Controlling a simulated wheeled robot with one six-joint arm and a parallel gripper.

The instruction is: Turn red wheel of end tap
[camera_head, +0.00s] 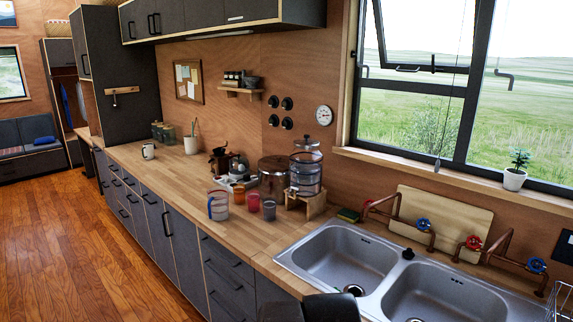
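Copper pipe taps stand behind the double sink. The right-hand tap (506,240) has a red wheel (473,243) at its left side and a blue wheel (537,266) at its right. The left-hand tap (397,198) has a small red wheel (368,205) at its left end and a blue wheel (423,224) at its right. How far each wheel is turned cannot be told. My gripper is not in view; a dark shape at the bottom edge may be part of my arm.
The steel sink (408,254) has two basins. A wooden board (445,212) leans behind the taps. A water dispenser (306,172), a large pot (273,181) and several cups stand left of the sink. A wire rack (563,302) is at the right edge. Floor (90,250) lies clear at left.

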